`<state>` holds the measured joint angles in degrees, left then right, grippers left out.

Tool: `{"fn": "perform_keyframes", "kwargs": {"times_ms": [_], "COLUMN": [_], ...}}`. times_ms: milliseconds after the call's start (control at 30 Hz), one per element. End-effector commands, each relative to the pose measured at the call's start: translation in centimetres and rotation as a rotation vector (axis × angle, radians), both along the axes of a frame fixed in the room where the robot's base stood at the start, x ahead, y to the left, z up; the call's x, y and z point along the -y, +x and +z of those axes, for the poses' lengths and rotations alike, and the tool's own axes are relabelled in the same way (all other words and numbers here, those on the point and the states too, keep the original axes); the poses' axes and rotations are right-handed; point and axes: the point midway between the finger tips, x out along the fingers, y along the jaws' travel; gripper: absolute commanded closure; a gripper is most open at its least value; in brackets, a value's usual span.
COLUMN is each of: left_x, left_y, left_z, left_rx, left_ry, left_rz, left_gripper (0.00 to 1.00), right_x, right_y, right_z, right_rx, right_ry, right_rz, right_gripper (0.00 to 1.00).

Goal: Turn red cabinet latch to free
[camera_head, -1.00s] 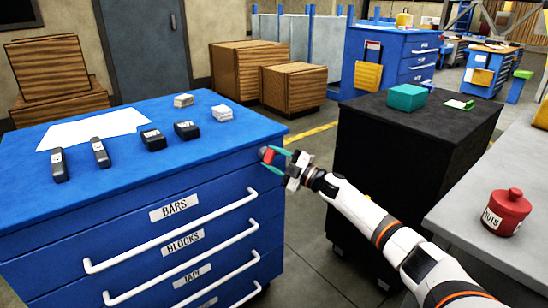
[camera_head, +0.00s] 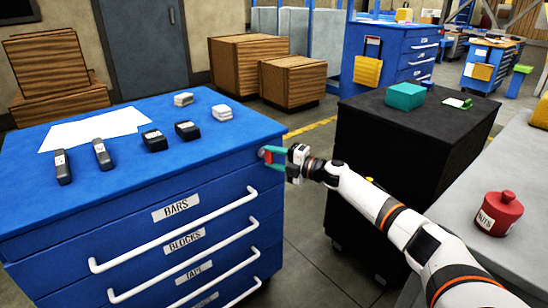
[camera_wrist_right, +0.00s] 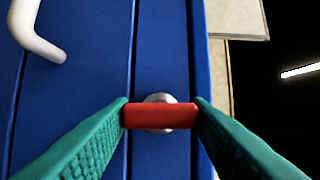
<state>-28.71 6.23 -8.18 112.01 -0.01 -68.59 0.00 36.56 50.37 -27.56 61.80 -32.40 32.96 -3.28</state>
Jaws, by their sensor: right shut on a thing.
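The red latch (camera_wrist_right: 160,116) is a short bar on a round grey metal boss on the front of the blue cabinet (camera_head: 130,190). In the right wrist view it lies crosswise, with a green fingertip at each end. In the head view the latch (camera_head: 267,156) is small, near the cabinet's upper right front corner, partly hidden by the fingers. My right gripper (camera_wrist_right: 161,115) is shut on the latch; it also shows in the head view (camera_head: 268,156). My left gripper is not in view.
White drawer handles (camera_head: 175,232) stick out below the latch. Black bars, blocks and a white sheet (camera_head: 95,130) lie on the cabinet top. A black cabinet (camera_head: 400,150) stands to the right, and a red pot (camera_head: 498,213) sits on a grey bench.

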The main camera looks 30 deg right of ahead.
Motion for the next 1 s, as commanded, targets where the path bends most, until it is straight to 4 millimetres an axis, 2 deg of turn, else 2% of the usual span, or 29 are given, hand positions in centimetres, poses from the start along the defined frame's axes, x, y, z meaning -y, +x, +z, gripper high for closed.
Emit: {"fn": "perform_keyframes", "kwargs": {"times_ms": [333,367,467,767,867,1000], "left_x": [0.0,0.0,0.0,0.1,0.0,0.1], "left_y": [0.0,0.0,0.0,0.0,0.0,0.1], "left_z": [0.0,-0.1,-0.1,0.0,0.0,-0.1], "left_rx": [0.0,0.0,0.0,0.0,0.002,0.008], "left_ry": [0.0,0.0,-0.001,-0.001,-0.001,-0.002], "left_rz": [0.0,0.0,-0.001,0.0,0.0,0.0], "left_gripper": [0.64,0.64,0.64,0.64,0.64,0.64], "right_x": [-0.1,-0.1,0.0,0.1,0.4,1.4], "right_y": [0.0,0.0,0.0,-0.1,-0.8,-2.7], "right_z": [-0.2,-0.2,-0.2,-0.1,-0.2,-0.2], "right_rx": [-0.002,-0.002,-0.001,0.0,-0.002,-0.004], "right_ry": [-0.008,-0.008,-0.006,-0.004,-0.004,-0.008], "right_rz": [0.002,0.002,0.001,0.0,0.0,0.001], "right_gripper": [0.79,0.52,0.35,0.35,0.35,0.35]}}
